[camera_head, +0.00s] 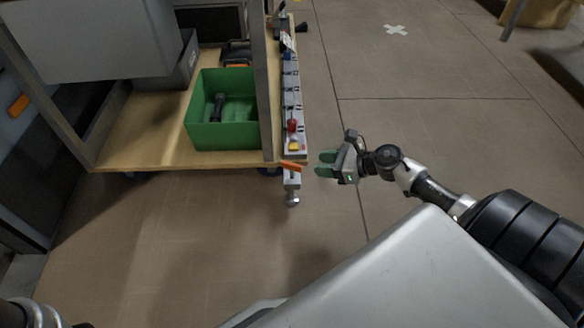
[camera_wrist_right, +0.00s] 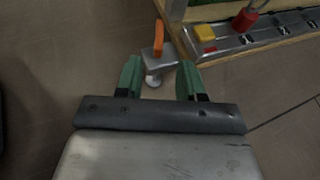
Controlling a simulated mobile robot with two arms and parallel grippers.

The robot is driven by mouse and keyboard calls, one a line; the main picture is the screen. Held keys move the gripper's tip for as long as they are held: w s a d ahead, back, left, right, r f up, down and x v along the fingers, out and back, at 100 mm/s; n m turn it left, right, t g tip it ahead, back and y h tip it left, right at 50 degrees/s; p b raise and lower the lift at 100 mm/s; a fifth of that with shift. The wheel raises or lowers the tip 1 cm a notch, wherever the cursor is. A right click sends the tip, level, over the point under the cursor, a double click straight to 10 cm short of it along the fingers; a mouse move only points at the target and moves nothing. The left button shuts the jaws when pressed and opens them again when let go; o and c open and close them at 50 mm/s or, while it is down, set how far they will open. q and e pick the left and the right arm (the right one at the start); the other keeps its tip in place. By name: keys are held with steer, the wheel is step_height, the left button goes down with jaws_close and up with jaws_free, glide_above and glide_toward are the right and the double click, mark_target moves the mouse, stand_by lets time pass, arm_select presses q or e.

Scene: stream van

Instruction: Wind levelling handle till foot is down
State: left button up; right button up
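The orange levelling handle (camera_head: 292,165) sticks out at the front right corner of the wooden-decked cart. Below it is a metal bracket with a round foot (camera_head: 292,199); I cannot tell whether the foot touches the floor. My right gripper (camera_head: 325,164) is just right of the handle, its green fingers pointing left towards it. In the right wrist view the fingers (camera_wrist_right: 159,78) are apart and empty. The handle (camera_wrist_right: 158,37) and the pale foot (camera_wrist_right: 152,80) show beyond the gap between them. My left gripper is out of view.
A green bin (camera_head: 222,138) with a dark item stands on the wooden deck (camera_head: 145,155). A metal rail (camera_head: 292,105) with red and yellow parts runs along the cart's right side. The floor (camera_head: 430,140) to the right is clear.

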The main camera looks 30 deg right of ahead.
mark_target(293, 164)
steer(key=b+x, duration=0.4)
steer(key=x, duration=0.5)
steer(key=shift+s, duration=0.1)
steer(key=shift+w+a+f, duration=0.1)
steer(key=shift+w+a, duration=0.2)
steer(key=shift+w, duration=0.05)
jaws_close()
